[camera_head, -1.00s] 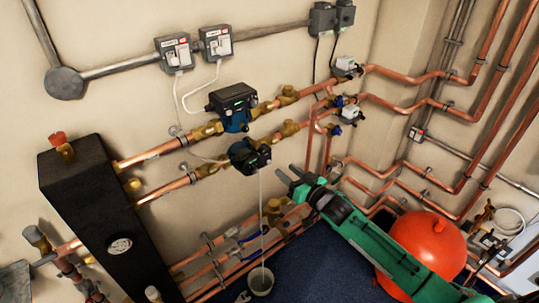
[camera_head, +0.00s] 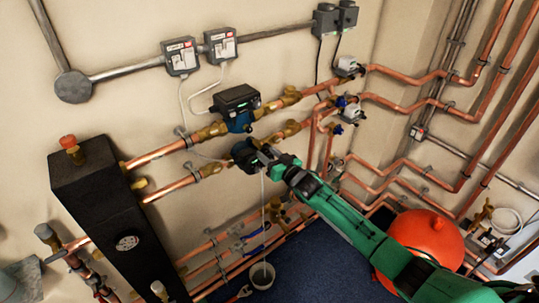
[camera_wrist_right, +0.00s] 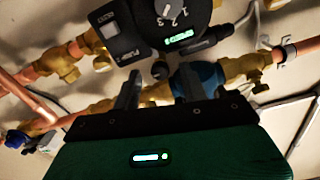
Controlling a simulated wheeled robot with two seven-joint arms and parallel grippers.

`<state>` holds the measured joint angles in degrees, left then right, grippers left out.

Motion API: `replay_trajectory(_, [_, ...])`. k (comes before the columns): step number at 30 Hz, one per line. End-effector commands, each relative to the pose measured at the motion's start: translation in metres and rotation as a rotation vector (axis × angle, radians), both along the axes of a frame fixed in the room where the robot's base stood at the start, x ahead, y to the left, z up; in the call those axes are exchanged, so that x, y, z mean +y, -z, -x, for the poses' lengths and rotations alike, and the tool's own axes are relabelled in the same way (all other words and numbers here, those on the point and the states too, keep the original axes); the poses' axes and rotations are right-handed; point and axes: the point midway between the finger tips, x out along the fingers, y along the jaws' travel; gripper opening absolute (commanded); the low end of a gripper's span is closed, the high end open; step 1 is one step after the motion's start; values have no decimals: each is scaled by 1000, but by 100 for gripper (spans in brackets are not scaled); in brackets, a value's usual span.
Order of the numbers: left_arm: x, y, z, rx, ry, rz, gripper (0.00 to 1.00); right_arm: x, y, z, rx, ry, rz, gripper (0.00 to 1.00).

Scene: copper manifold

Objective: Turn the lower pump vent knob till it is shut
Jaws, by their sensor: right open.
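The lower pump (camera_head: 241,152) sits on the lower copper pipe, dark and partly covered by my right gripper (camera_head: 272,157). In the right wrist view its dark round face is at the top, with a grey knob (camera_wrist_right: 161,12) beside the numbers and a green lit display. My right gripper also shows there (camera_wrist_right: 157,78), its two dark fingers apart, empty and below the face in the picture. I see no contact with the knob. A thin pale stream hangs from the pump down to a small bucket (camera_head: 262,276). My left gripper is out of view.
The upper pump (camera_head: 235,105) sits just above on a parallel pipe. A tall black unit (camera_head: 115,215) stands at left and a red vessel (camera_head: 427,235) at lower right. Copper pipes line the wall. The blue floor (camera_head: 320,260) shows clear room.

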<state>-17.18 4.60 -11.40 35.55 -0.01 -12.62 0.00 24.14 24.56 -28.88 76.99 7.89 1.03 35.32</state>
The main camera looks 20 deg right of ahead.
Motion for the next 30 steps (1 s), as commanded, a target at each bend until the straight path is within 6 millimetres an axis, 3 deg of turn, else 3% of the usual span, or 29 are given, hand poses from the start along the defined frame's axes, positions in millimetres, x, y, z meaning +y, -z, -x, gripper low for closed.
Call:
replay_trajectory(3, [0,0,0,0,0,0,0,0,0,0,0,0,0,43])
replay_trajectory(10, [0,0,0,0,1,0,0,0,0,0,0,0,0,0])
replay_trajectory(20, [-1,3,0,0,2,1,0,0,1,0,-14,0,38,0])
replay_trajectory(30, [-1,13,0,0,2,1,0,-1,2,0,-90,0,247,0])
